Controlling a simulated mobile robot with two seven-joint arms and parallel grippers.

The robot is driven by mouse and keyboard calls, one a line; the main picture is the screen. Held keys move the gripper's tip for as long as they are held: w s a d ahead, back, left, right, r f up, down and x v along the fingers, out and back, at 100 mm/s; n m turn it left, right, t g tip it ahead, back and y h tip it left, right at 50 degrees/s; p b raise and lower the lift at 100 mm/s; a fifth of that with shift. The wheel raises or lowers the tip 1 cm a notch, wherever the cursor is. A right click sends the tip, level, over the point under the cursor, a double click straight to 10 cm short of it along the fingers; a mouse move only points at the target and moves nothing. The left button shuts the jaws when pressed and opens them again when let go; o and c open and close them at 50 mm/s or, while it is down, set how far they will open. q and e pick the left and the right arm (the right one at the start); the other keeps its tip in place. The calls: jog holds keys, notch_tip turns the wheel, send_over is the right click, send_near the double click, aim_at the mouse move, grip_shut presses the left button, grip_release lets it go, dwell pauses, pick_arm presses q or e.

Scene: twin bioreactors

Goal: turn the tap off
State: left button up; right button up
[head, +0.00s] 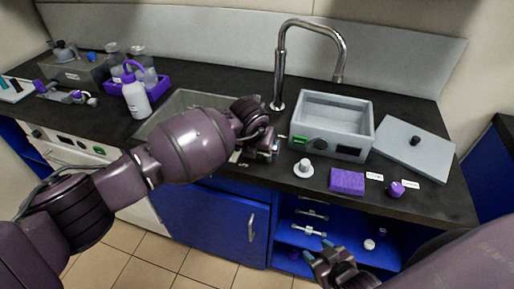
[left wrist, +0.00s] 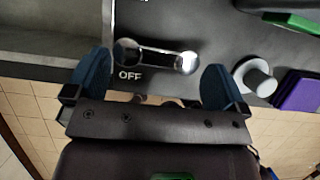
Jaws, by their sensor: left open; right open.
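The tap (head: 343,50) is a tall chrome gooseneck behind the counter's middle in the head view. I see no water stream at its spout. In the left wrist view a chrome lever (left wrist: 157,57) lies flat on the black counter, with a white "OFF" label (left wrist: 130,76) below its left end. My left gripper (left wrist: 156,66) is open, its two blue fingers on either side of the lever, apart from it. In the head view my left arm partly hides the sink and the lever. My right gripper (head: 333,268) is open and empty, low before the blue shelves.
The sink (head: 180,104) lies behind my left arm. To the right stand a grey water bath (head: 347,147), its lid (head: 415,148), a white knobbed object (head: 303,168) and a purple block (head: 347,181). A wash bottle (head: 137,100) and purple tray (head: 158,90) stand left.

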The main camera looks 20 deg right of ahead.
pick_arm(q)
jog(key=p+v, duration=0.1)
jog(key=v, duration=0.9)
jog(key=shift+p, duration=0.35)
jog(key=shift+f, duration=0.1)
